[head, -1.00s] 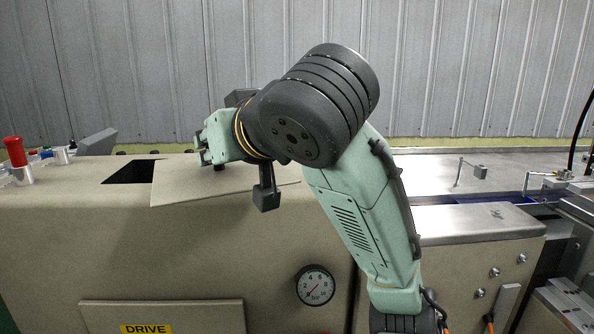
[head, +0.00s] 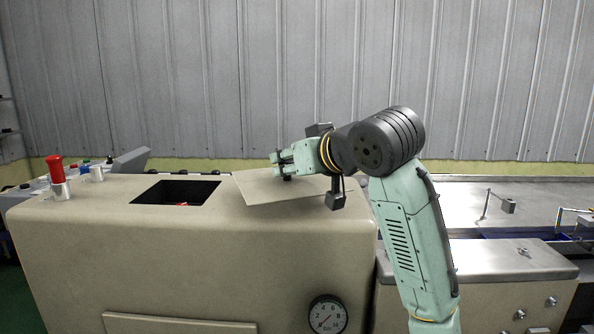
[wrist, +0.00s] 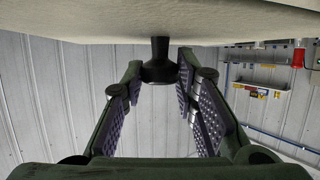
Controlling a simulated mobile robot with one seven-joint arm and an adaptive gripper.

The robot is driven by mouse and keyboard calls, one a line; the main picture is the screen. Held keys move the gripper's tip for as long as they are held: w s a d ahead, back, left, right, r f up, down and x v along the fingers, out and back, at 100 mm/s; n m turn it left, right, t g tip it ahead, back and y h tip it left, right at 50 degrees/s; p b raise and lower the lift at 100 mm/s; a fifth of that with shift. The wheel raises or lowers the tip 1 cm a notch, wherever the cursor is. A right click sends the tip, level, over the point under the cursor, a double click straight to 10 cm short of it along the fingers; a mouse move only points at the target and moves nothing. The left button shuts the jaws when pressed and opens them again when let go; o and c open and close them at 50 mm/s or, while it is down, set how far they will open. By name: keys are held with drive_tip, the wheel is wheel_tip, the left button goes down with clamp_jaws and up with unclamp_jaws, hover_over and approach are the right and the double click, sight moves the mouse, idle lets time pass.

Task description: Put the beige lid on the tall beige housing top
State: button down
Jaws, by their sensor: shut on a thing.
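The tall beige housing (head: 200,260) fills the lower left of the head view. Its top has a dark rectangular opening (head: 176,193), with something small and red inside. The flat beige lid (head: 262,190) is just right of the opening, apart from it, over the housing top. I cannot tell whether it touches the top. My gripper (head: 280,167) is above the lid, shut on its dark knob. In the wrist view the lid (wrist: 160,22) spans the top edge and its black knob (wrist: 160,69) sits between the fingertips.
A red button (head: 55,168) on a metal post and small fittings stand at the housing's left end. A grey panel (head: 131,160) rises behind them. A metal table (head: 450,205) with a thin bracket lies at right. A corrugated wall (head: 290,80) closes the back.

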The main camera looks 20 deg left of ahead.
sight(298, 178)
drive_tip(key=shift+w+d, duration=0.1)
drive_tip(key=shift+w, duration=1.1)
drive_tip(key=f, duration=0.1)
drive_tip(key=w+f+p, duration=0.1)
drive_tip(key=f, duration=0.1)
drive_tip(key=shift+s+f, duration=0.15)
drive_tip(key=shift+f, duration=0.2)
drive_tip(key=c, duration=1.7)
unclamp_jaws()
drive_tip(key=shift+f, duration=0.25)
drive_tip(key=o, duration=0.4)
drive_tip(key=shift+r, duration=0.1)
